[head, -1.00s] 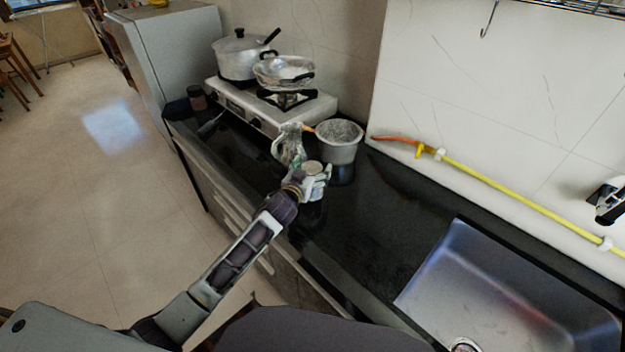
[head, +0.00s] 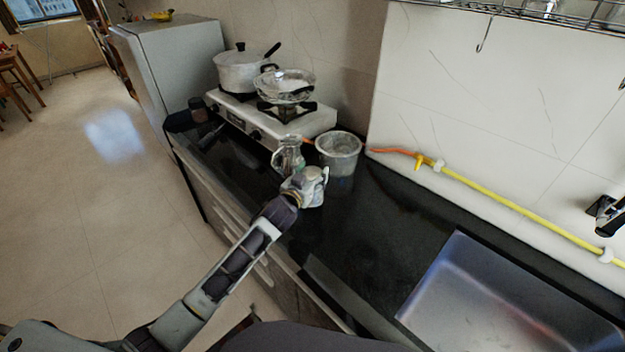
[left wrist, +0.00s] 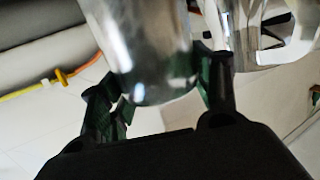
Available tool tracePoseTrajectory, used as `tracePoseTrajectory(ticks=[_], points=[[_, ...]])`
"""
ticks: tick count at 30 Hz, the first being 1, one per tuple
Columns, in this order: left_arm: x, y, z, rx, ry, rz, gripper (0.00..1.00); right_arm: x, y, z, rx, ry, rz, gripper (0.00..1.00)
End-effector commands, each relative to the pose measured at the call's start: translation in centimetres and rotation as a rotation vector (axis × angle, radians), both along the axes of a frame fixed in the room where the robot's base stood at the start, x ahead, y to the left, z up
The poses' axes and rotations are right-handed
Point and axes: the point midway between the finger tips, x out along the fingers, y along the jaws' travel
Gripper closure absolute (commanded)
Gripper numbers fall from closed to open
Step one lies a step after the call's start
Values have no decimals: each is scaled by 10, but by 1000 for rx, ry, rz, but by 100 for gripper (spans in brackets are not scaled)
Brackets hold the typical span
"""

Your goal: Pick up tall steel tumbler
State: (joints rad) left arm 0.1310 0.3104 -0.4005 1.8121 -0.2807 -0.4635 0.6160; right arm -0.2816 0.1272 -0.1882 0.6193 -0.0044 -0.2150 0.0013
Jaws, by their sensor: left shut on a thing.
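The tall steel tumbler (left wrist: 145,45) is a shiny metal cylinder. In the left wrist view it stands between the two fingers of my left gripper (left wrist: 160,95), which is shut on it. In the head view my left gripper (head: 309,187) is over the black counter, in front of the steel pot. The tumbler's top (head: 313,172) shows there, and the fingers hide most of its body. I cannot tell whether its base touches the counter. My right gripper is not in view.
A shiny jug (head: 289,156) stands close behind my left gripper, and a grey metal pot (head: 339,152) stands behind it to the right. A stove (head: 250,125) with cookware is farther back. A sink (head: 500,305) lies at right; the counter (head: 370,240) between is clear.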

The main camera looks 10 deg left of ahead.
Motion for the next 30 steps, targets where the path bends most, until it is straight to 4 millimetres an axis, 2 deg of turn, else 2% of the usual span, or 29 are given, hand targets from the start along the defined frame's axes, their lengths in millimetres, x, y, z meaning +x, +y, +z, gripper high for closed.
tracePoseTrajectory(ticks=[1, 6, 13, 18, 30], points=[[0, 0, 10, -1, -4, 0, 63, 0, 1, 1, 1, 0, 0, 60], [0, 0, 36, -1, -4, 0, 63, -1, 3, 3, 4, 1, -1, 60], [0, 0, 62, -1, -2, 0, 63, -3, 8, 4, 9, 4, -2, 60], [0, 0, 70, 1, -1, 0, 63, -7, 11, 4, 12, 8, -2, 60], [0, 0, 71, 0, -1, 0, 63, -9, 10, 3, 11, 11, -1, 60]])
